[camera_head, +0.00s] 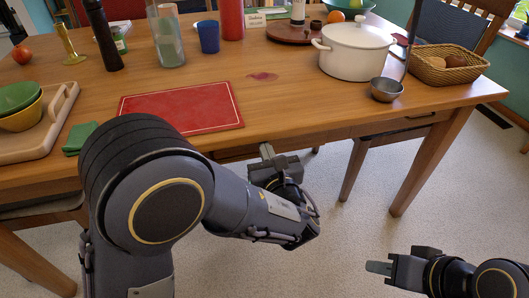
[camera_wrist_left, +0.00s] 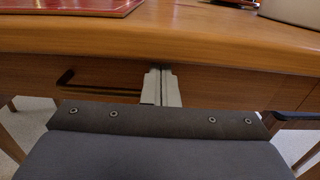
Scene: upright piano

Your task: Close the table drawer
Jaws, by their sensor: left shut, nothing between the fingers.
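The wooden table (camera_head: 285,95) has drawer fronts under its top edge. In the left wrist view a drawer front (camera_wrist_left: 215,88) with a dark bar handle (camera_wrist_left: 100,86) fills the middle, just below the tabletop edge. How far it stands out is hard to tell. My left gripper (camera_head: 266,151) is shut and empty at the table's front edge. Its fingertips (camera_wrist_left: 161,70) are at the drawer front, right of the handle; I cannot tell whether they touch. My right gripper (camera_head: 376,267) is low at the right, away from the table; its finger opening is unclear.
Another drawer front with a dark handle (camera_head: 421,118) is at the table's right. On top are a red mat (camera_head: 182,107), white pot (camera_head: 355,52), ladle (camera_head: 386,90), bread basket (camera_head: 448,68) and wooden tray (camera_head: 45,140). Chairs stand around. The floor right of the table is clear.

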